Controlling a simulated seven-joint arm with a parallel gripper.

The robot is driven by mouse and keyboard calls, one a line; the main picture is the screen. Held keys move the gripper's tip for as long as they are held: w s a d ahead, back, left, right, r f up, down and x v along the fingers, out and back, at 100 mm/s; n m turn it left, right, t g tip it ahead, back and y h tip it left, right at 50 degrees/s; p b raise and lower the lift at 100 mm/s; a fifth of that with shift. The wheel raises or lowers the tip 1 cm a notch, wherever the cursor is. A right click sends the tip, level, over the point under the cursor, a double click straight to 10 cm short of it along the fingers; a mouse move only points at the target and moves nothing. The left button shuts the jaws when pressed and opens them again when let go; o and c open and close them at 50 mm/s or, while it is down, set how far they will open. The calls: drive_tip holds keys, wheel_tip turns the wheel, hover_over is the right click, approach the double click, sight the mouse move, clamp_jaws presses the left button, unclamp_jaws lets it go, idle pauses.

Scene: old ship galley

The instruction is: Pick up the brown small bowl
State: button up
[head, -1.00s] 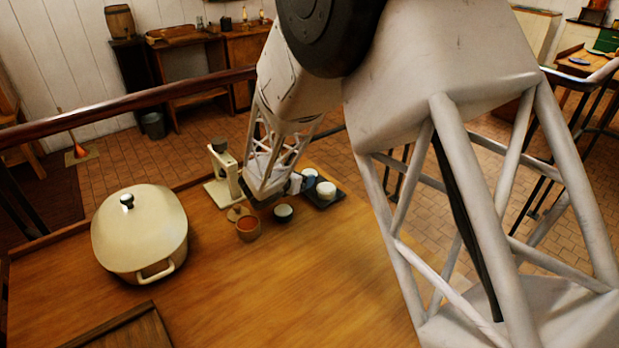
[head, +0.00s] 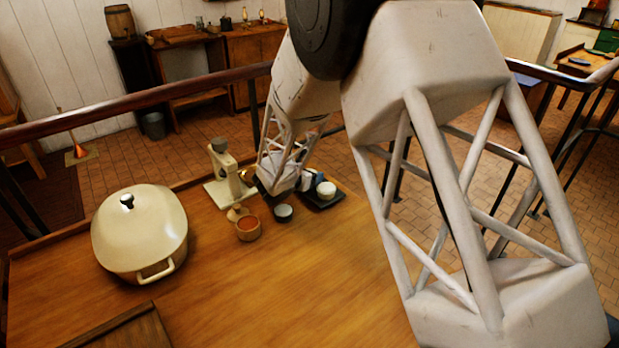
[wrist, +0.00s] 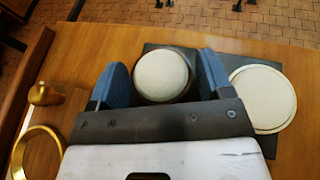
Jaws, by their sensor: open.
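My gripper (wrist: 162,78) is open, with its blue fingers on either side of a small round vessel (wrist: 162,72). The vessel has a pale top and a thin brown rim, and I cannot tell whether the fingers touch it. It stands by the left part of a dark tray (wrist: 213,62) and is hidden behind my gripper (head: 311,181) in the head view. A brown small bowl (head: 248,235) with orange contents stands on the table in the head view, left of my gripper and apart from it. A small dark bowl (head: 283,214) with a grey top stands between them.
A pale round lidded vessel (head: 326,190) stands on the tray, right of my gripper. A cream press-like device (head: 222,172) stands to the left. A big cream lidded pot (head: 140,228) stands further left. The front middle of the wooden table (head: 270,290) is clear.

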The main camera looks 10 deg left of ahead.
idle(0.3)
drive_tip(key=c, duration=0.7)
drive_tip(key=shift+r, duration=0.75)
wheel_tip(320, 180, up, 2)
drive_tip(key=s+d, duration=0.2)
drive_tip(key=s, duration=0.3)
drive_tip(key=s+d+r, duration=0.1)
drive_tip(key=s, duration=0.4)
drive_tip(key=s+d, duration=0.2)
drive_tip(key=s, duration=0.3)
drive_tip(key=shift+d+r, duration=0.25)
drive_tip(key=shift+d, duration=0.1)
